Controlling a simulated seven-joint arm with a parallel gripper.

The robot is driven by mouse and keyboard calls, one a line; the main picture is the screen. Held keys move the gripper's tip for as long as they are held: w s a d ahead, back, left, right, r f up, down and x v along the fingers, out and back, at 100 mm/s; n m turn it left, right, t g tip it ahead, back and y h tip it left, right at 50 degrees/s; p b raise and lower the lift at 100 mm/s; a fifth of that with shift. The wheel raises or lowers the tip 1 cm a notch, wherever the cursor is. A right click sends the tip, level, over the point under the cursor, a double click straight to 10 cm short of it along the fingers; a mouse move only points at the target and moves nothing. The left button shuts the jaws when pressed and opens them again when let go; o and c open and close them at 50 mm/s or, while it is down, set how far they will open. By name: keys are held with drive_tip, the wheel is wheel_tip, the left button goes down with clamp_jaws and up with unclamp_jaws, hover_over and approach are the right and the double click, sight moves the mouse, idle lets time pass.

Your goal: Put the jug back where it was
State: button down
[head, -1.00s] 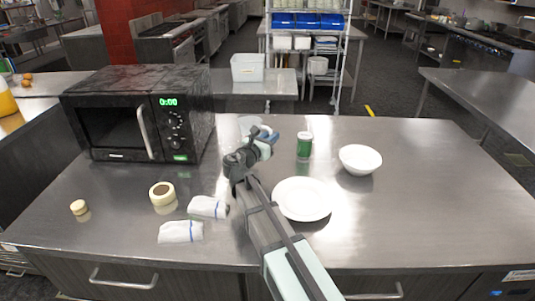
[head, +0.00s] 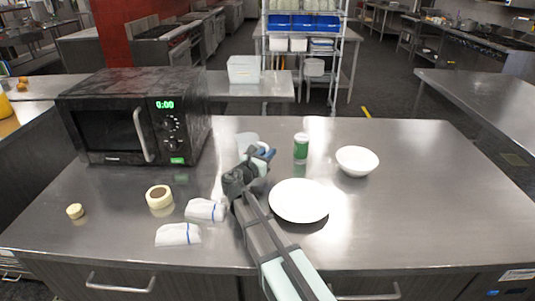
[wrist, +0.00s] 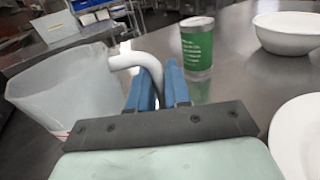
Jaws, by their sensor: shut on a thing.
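The jug is a translucent whitish vessel with a white curved handle. In the wrist view the jug (wrist: 65,90) fills the left side, and its handle lies between the blue fingertips. My gripper (wrist: 160,88) is shut on that handle. In the head view my gripper (head: 262,153) is right of the microwave, and the jug (head: 246,138) shows just behind it, partly hidden. I cannot tell whether the jug's base touches the counter.
On the steel counter (head: 400,220), a green-and-white cup (head: 301,148), white bowl (head: 357,160) and white plate (head: 299,201) stand to the right. The microwave (head: 135,117), tape roll (head: 159,196) and folded cloths (head: 178,234) are left. The counter's right side is clear.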

drive_tip(key=shift+f, duration=0.15)
drive_tip(key=c, duration=1.1)
unclamp_jaws()
drive_tip(key=v, duration=1.2)
